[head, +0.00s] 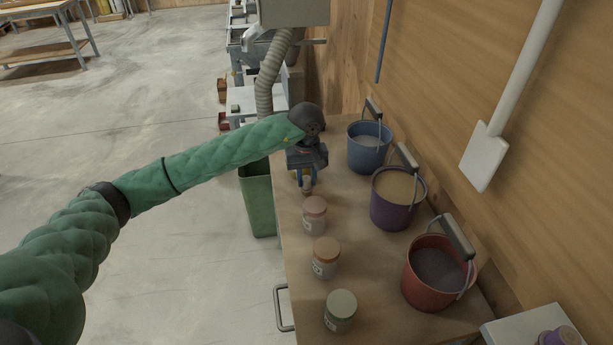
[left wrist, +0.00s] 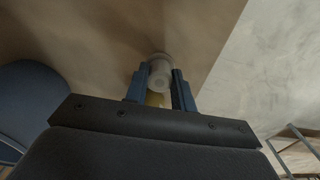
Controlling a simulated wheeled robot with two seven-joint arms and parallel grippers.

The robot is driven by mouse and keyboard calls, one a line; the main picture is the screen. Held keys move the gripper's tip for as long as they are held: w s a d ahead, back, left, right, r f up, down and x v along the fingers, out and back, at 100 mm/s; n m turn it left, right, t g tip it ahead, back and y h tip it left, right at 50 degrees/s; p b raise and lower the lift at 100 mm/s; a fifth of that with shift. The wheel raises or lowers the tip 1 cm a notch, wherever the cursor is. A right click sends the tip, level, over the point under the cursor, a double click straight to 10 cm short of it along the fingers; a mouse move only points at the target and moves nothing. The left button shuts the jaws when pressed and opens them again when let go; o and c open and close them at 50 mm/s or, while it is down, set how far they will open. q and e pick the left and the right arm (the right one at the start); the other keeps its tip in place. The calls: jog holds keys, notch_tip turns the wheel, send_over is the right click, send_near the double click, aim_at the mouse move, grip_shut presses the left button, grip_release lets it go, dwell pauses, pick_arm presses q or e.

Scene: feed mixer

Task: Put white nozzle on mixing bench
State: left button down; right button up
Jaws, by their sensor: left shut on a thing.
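My left gripper (head: 306,180) points down over the far left part of a wooden bench (head: 347,222). It is shut on a small pale, round-ended thing (left wrist: 160,72), which shows between the blue fingers in the left wrist view. A yellowish patch shows just below its pale end there. I cannot tell for sure whether this is the white nozzle, or whether it touches the bench. In the head view the gripper mostly hides it. My right gripper is in neither view.
Three lidded jars (head: 314,214), (head: 326,257), (head: 340,311) stand in a row along the bench's left side. Blue (head: 368,157), purple (head: 392,212) and red (head: 425,290) buckets stand along the wall. A green bin (head: 258,205) is left of the bench. A white paddle (head: 483,158) hangs on the wall.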

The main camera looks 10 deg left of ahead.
pick_arm(q)
jog(key=shift+f, duration=0.3)
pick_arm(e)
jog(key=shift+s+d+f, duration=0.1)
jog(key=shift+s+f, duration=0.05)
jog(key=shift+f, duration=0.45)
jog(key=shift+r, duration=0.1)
pick_arm(q)
jog(key=shift+f, duration=0.1)
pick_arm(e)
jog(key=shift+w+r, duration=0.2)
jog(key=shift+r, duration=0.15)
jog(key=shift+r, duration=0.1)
pick_arm(q)
jog(key=c, duration=1.2)
grip_release()
jog(key=shift+o, duration=0.2)
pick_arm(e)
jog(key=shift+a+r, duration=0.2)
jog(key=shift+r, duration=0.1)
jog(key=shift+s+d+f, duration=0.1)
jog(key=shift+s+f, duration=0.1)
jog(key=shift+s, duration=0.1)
